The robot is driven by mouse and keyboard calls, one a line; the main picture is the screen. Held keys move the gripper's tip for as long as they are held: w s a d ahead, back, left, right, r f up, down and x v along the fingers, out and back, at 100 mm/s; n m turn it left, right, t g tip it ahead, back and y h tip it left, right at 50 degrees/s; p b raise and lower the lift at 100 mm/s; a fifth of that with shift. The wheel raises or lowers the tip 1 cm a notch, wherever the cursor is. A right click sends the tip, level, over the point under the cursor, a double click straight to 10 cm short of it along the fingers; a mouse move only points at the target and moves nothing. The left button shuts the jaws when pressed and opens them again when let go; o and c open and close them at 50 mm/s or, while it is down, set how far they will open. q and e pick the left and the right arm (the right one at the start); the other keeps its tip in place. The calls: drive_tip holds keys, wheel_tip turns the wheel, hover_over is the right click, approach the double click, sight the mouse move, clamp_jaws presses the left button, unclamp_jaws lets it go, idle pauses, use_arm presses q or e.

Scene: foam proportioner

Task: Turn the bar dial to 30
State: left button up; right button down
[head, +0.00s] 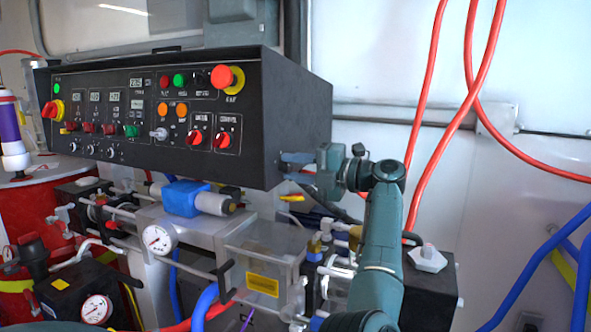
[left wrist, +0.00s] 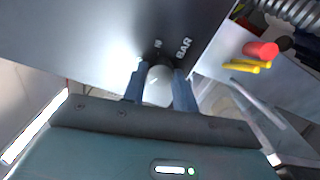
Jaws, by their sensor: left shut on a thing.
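The bar dial (left wrist: 160,82) shows in the left wrist view as a pale round knob on a dark panel face marked BAR. A small number stands above it, too blurred to read surely. My left gripper (left wrist: 159,84) is shut on the dial, with one blue finger on each side of it. In the head view my left gripper (head: 292,164) reaches the right side face of the black control box (head: 290,110). The dial itself cannot be made out there. The dial's pointer and most of its scale are hidden. My right gripper is in neither view.
Below the box are a clear-lidded block (head: 262,254), a blue valve (head: 184,197) and a pressure gauge (head: 157,239). Red hoses (head: 428,100) hang at the right, and blue pipes (head: 545,255) stand at the far right. The wall right of the box is mostly clear.

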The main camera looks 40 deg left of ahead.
use_arm(q)
drive_tip(key=o, duration=1)
drive_tip(key=shift+c, duration=0.2)
drive_tip(key=shift+d, duration=0.1)
drive_tip(key=v, duration=1.3)
